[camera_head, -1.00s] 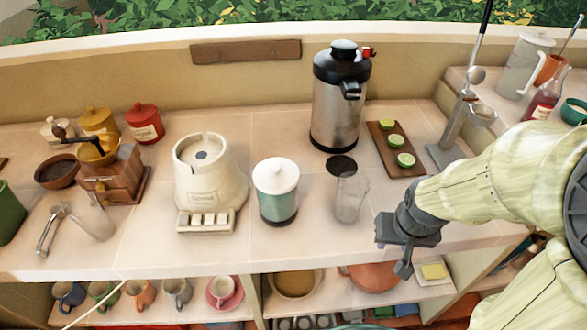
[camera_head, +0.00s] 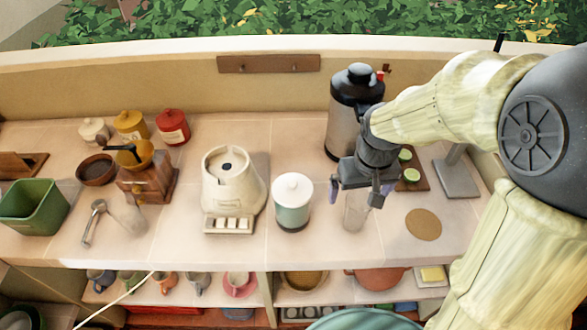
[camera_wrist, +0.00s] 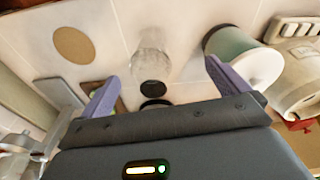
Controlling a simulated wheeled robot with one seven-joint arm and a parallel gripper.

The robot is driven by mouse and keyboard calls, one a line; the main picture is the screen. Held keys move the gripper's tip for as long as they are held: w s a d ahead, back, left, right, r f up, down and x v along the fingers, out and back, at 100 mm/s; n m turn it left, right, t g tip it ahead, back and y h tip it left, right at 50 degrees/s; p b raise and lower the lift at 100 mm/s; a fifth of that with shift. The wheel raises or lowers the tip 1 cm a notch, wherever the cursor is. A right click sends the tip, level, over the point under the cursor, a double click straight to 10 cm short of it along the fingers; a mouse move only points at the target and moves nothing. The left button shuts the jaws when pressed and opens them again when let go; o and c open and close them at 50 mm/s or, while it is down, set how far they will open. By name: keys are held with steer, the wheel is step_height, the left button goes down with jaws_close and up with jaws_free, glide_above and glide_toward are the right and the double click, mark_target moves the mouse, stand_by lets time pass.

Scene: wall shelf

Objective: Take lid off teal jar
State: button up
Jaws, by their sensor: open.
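The teal jar (camera_head: 292,215) stands upright on the counter, with its white knobbed lid (camera_head: 292,187) on top. In the wrist view the jar (camera_wrist: 228,42) lies on its side in the picture, with the white lid (camera_wrist: 258,68) toward the camera, right of the fingers. My gripper (camera_head: 356,193) is open and empty, to the right of the jar and above a clear glass (camera_head: 355,213). In the wrist view the two purple fingertips of my gripper (camera_wrist: 160,78) are spread apart, with the right one near the jar but apparently not holding it.
A steel and black urn (camera_head: 345,115) stands behind my gripper. A round tan coaster (camera_head: 423,224) lies to the right. Bare counter lies in front of the jar.

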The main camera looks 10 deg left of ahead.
steer(key=w+a+r+n+p, duration=0.25)
steer(key=a+r+p, duration=0.35)
steer(key=a+r, duration=0.35)
step_height(320, 180, up, 6)
steer(key=n+g+p, duration=0.1)
steer(key=n+p, duration=0.1)
steer(key=p, duration=0.3)
glide_above(292, 183)
steer(key=shift+a+f, duration=0.1)
steer(key=shift+f, duration=0.1)
step_height(292, 183, down, 12)
steer(key=p, duration=0.3)
steer(key=shift+w+f, duration=0.1)
